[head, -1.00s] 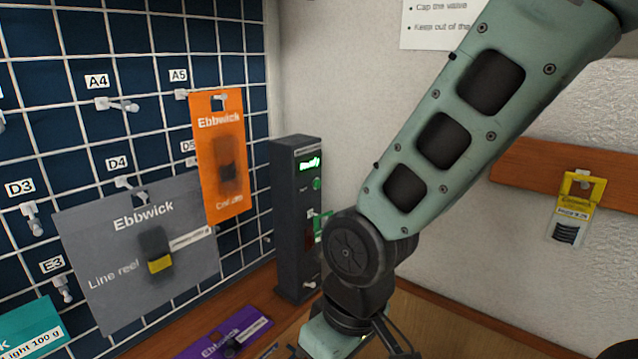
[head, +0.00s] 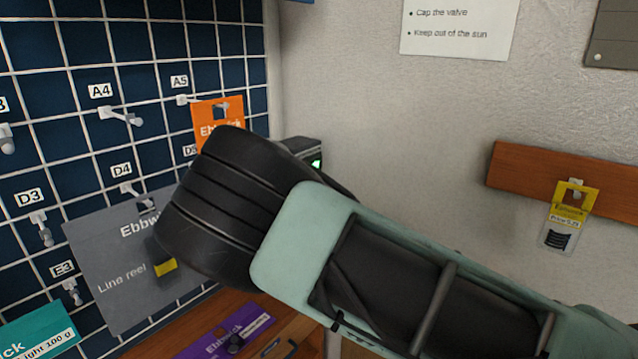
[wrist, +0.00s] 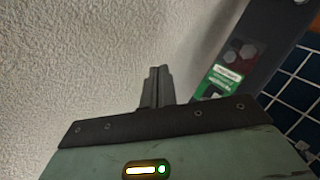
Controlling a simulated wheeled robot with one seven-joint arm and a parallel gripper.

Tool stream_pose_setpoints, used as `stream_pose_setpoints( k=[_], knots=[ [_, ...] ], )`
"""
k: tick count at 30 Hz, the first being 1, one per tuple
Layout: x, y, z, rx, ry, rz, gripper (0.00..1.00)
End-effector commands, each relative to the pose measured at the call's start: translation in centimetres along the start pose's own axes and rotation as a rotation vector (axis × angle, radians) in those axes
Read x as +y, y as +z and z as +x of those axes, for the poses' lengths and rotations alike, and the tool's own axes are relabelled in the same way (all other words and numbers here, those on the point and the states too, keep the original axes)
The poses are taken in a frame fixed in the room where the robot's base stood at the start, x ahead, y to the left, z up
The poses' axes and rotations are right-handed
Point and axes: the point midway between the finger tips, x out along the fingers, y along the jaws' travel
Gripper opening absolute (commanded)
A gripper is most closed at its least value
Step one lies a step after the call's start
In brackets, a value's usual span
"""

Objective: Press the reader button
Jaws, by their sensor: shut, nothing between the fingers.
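The reader (head: 304,146) is a dark upright box at the corner of the grid wall. In the head view my arm covers most of it, leaving its top and a sliver of the lit green display (head: 316,164). Its button is hidden there. In the wrist view the reader (wrist: 262,43) stands tilted at the right, with a dark red window and a green label (wrist: 219,88). A small pale spot at the top edge is too cut off to identify. My gripper (wrist: 155,72) is shut and empty, left of the reader and apart from it in the picture.
The grid wall (head: 90,50) holds hanging packs, including an orange pack (head: 214,112) and a grey line-reel pack (head: 105,245) partly behind my arm. A purple pack (head: 225,330) is low in front. A wooden rail (head: 530,172) with a yellow pack (head: 573,205) is at right.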

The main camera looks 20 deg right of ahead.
Motion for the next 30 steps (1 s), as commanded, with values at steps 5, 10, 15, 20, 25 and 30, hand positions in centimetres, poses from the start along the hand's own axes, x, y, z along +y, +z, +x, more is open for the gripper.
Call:
stream_pose_setpoints(
  k=[5,10,15,20,25,30],
  knots=[
    [2.4,-5.5,0.2,0.243,0.085,-0.113,0.00],
    [3.0,-8.3,-0.2,0.357,0.114,-0.161,0.00],
    [3.1,-8.8,-0.3,0.381,0.119,-0.170,0.00],
    [3.1,-8.8,-0.3,0.378,0.119,-0.169,0.00],
    [3.0,-8.9,-0.1,0.378,0.118,-0.168,0.00],
    [2.2,-9.8,0.6,0.379,0.118,-0.167,0.00]
  ],
)
